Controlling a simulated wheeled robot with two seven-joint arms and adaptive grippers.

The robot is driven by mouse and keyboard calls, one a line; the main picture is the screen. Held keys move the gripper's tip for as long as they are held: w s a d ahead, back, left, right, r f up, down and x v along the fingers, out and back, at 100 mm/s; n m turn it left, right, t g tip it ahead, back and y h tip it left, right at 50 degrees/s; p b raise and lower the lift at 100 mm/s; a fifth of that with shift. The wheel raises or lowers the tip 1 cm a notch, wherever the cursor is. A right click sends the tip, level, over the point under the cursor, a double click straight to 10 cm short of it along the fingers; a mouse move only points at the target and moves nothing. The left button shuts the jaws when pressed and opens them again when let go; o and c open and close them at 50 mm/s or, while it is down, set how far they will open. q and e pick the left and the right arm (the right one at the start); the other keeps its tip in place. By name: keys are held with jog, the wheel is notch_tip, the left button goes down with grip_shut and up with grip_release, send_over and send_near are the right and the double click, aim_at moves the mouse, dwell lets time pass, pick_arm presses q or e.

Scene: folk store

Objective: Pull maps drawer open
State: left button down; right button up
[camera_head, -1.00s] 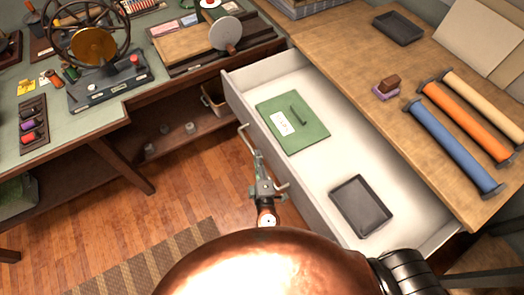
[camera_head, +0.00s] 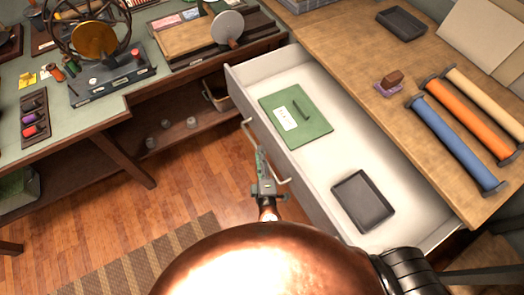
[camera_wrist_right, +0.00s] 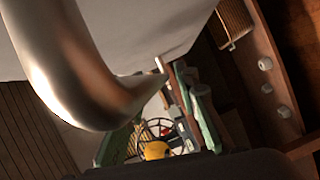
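The white drawer (camera_head: 331,155) stands pulled out from under the wooden counter, its inside in plain view. A green folder (camera_head: 312,126) with a white label and a dark tray (camera_head: 363,201) lie in it. A bent metal bar handle (camera_head: 249,133) is on its front. My right gripper (camera_head: 261,157) is beside the drawer front, close to the handle. In the right wrist view the handle (camera_wrist_right: 75,60) looms large above my greenish fingers. The fingers are apart, and the handle does not show between them. My left gripper is not in view.
The counter (camera_head: 345,49) holds blue, orange and pale rolls (camera_head: 457,148), a stamp (camera_head: 390,83) and a black tray (camera_head: 400,23). A green-topped workbench (camera_head: 75,122) with tools stands at the left. The wooden floor (camera_head: 200,185) before the drawer is clear, with a striped rug (camera_head: 150,265).

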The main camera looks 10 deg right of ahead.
jog(key=s, duration=0.6)
jog(key=shift+s+a+r, duration=0.15)
jog(key=shift+a+r, duration=0.1)
jog(key=shift+a, duration=0.2)
